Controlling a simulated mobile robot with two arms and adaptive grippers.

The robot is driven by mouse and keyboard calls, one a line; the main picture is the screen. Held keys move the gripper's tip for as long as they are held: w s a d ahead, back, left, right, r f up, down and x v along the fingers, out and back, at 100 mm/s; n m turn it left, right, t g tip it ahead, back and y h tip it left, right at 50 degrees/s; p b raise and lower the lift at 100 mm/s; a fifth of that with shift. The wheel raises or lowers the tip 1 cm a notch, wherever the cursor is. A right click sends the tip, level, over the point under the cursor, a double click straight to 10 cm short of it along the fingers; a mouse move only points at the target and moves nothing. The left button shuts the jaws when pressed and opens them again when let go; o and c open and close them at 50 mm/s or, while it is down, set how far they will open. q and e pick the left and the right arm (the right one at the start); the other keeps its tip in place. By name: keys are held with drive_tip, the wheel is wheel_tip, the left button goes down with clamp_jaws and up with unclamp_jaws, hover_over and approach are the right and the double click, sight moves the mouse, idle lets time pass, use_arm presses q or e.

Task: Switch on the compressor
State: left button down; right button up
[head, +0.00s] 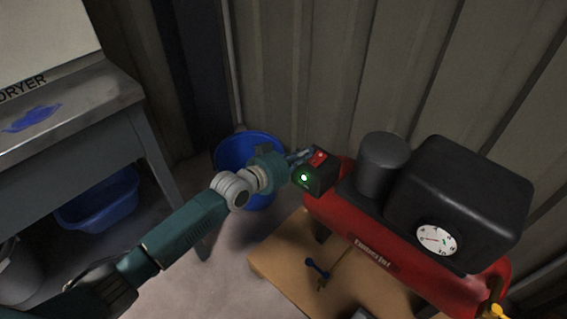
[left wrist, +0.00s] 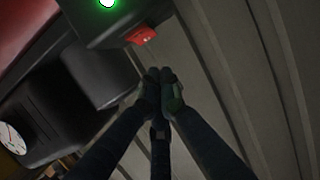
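The red compressor (head: 375,232) stands on a wooden board, with a black motor housing and a round white gauge (head: 436,239). At its left end is a black switch box (head: 319,179) with a red switch (head: 319,157) on top and a lit green lamp (head: 304,177). My left gripper (head: 303,156) is right beside the red switch. In the left wrist view its fingertips (left wrist: 160,74) are together with nothing between them, just below the red switch (left wrist: 141,35). Whether they touch it I cannot tell. My right gripper is not in view.
A blue bucket (head: 247,146) stands behind my left gripper by the corrugated wall (head: 310,70). A grey metal table (head: 70,122) with a blue cloth is at left, a blue basin (head: 98,205) under it. A blue tool (head: 317,269) lies on the wooden board (head: 280,262).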

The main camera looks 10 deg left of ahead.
use_arm(q)
drive_tip(key=s+a+p, duration=0.1)
drive_tip(key=s+a, duration=0.4)
drive_tip(key=s, duration=0.1)
drive_tip(key=shift+s+r, duration=0.3)
drive_tip(key=shift+s, duration=0.1)
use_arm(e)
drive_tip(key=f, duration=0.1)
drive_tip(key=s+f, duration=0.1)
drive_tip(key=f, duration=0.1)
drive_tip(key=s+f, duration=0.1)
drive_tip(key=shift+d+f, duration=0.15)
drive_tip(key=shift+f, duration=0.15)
